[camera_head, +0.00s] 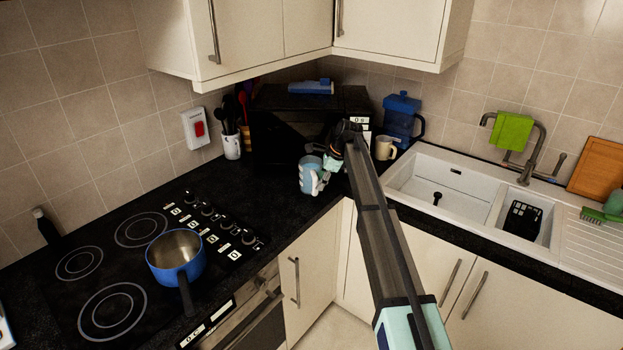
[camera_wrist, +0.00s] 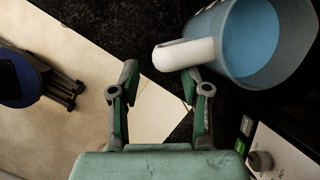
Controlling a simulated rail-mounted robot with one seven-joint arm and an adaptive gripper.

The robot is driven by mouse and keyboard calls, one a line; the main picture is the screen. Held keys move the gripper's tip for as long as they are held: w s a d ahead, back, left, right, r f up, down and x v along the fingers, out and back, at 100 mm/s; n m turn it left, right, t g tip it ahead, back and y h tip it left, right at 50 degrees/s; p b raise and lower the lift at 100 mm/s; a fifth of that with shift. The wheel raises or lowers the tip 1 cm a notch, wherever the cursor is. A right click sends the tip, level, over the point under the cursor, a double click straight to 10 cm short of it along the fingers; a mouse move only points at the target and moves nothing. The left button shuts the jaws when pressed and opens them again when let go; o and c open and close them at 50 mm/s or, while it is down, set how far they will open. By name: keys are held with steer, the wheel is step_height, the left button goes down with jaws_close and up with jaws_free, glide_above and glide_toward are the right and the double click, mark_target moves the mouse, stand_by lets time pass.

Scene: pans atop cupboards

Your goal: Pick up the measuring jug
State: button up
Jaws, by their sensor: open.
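The measuring jug (camera_head: 308,176), pale with a light-blue inside, stands on the black worktop in front of the microwave. In the wrist view the jug (camera_wrist: 250,45) is at the upper right, with its white handle (camera_wrist: 184,54) pointing left toward my fingers. My gripper (camera_head: 329,170) is at the handle side of the jug. In the wrist view my gripper (camera_wrist: 160,78) is open with nothing between its fingers. The right fingertip is close to the handle; I cannot tell whether they touch.
The black microwave (camera_head: 285,140) is behind the jug, with a cream mug (camera_head: 386,148) and blue pitcher (camera_head: 402,118) to the right. A blue pan (camera_head: 175,262) sits on the hob. The sink (camera_head: 435,190) is at the right. Worktop left of the jug is clear.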

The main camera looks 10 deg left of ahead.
mark_target(315, 190)
steer(key=p+x, duration=0.1)
steer(key=x, duration=0.4)
steer(key=shift+a+f+p, duration=0.1)
steer(key=shift+f+p, duration=0.05)
steer(key=shift+p, duration=0.15)
jaws_close()
